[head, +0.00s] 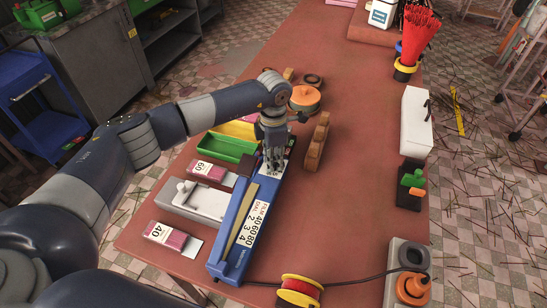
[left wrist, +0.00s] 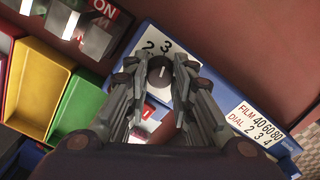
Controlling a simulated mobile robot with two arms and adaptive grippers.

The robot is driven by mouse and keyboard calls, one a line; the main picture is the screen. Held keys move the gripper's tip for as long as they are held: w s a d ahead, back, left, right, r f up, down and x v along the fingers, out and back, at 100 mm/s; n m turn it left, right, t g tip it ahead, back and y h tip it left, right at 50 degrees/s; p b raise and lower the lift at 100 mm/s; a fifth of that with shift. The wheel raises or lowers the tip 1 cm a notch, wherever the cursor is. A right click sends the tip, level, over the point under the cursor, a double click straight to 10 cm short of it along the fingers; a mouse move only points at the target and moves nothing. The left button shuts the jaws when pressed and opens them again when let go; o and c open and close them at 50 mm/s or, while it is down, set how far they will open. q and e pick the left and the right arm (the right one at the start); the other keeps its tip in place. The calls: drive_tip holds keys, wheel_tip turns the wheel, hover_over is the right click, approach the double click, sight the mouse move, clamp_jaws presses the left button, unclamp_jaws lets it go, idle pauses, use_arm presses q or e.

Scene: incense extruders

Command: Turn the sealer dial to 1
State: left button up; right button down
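The blue sealer (head: 232,240) lies lengthwise on the red-brown table, with a white label (head: 254,222) listing film and dial numbers. Its dark round dial (left wrist: 160,78) has a short pale mark on top that points roughly toward the 3. The figures 2 and 3 show on the white dial plate (left wrist: 165,42); the 1 is not visible, with the left finger covering part of the plate. My left gripper (head: 272,158) points down over the sealer's far end. Its fingers in the left wrist view (left wrist: 160,85) stand close on both sides of the dial, with narrow gaps seeming to remain. My right gripper is out of view.
Green (head: 228,147) and yellow bins stand left of the sealer, with packs marked 60 (head: 208,171) and 40 (head: 166,236). A wooden piece (head: 317,142) stands to the right. A red spool (head: 300,290) and black cable lie at the near end. The table's right middle is clear.

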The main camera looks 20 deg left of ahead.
use_arm(q)
clamp_jaws()
drive_tip(key=n+b, duration=0.1)
drive_tip(key=n, duration=0.1)
drive_tip(key=shift+f+n+b, duration=0.1)
drive_tip(key=shift+n+b, duration=0.25)
drive_tip(key=shift+n, duration=0.05)
drive_tip(key=n+b, duration=0.2)
drive_tip(key=n, duration=0.2)
drive_tip(key=shift+n, duration=0.3)
drive_tip(key=n+b, duration=0.1)
drive_tip(key=n, duration=0.3)
drive_tip(key=shift+n+b, duration=0.6)
drive_tip(key=shift+n, duration=1.6)
drive_tip(key=shift+w+r+n, duration=0.1)
drive_tip(key=shift+r+n, duration=0.1)
drive_tip(key=shift+n, duration=0.1)
